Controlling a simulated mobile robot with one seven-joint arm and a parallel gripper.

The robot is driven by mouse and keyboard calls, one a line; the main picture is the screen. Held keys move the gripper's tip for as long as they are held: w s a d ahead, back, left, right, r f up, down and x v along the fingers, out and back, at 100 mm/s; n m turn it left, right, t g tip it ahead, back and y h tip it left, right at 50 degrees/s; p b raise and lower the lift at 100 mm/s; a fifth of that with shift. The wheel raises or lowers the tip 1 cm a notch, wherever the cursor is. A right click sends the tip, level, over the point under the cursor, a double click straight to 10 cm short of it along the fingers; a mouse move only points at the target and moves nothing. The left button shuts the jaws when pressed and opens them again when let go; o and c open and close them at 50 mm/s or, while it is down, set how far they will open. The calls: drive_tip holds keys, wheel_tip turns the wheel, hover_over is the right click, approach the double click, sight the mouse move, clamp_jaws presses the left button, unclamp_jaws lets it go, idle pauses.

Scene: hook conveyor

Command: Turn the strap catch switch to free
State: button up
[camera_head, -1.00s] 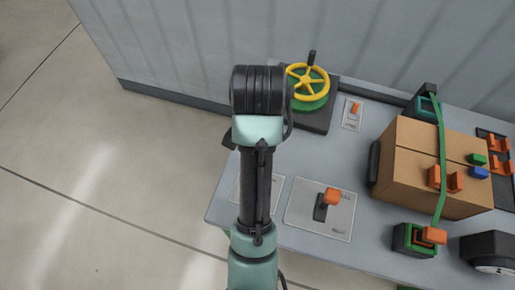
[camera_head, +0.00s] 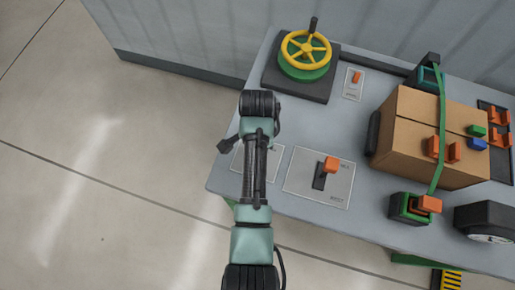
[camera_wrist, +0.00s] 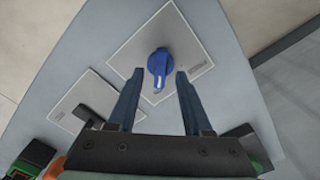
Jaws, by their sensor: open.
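A blue rotary knob (camera_wrist: 160,62) with a pale pointer mark sits on a light square plate (camera_wrist: 195,45) in the wrist view. The mark faces the bottom of that view, towards my gripper. My gripper (camera_wrist: 156,76) is open, its two blue-grey fingers on either side of the knob's near end with gaps visible. In the head view my arm hides the knob, and only parts of its plate (camera_head: 276,165) show. The plate lettering is too small to read. A green strap (camera_head: 441,120) crosses a cardboard box (camera_head: 400,130), with a green and orange buckle (camera_head: 410,207) in front.
An orange-handled lever (camera_head: 329,166) stands on the neighbouring plate (camera_head: 310,195). A yellow handwheel (camera_head: 305,50) and a small orange switch (camera_head: 356,77) are further back on the grey table (camera_head: 350,115). A black round gauge (camera_head: 485,222) is at the front right.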

drive_tip(key=shift+f, duration=1.05)
clamp_jaws()
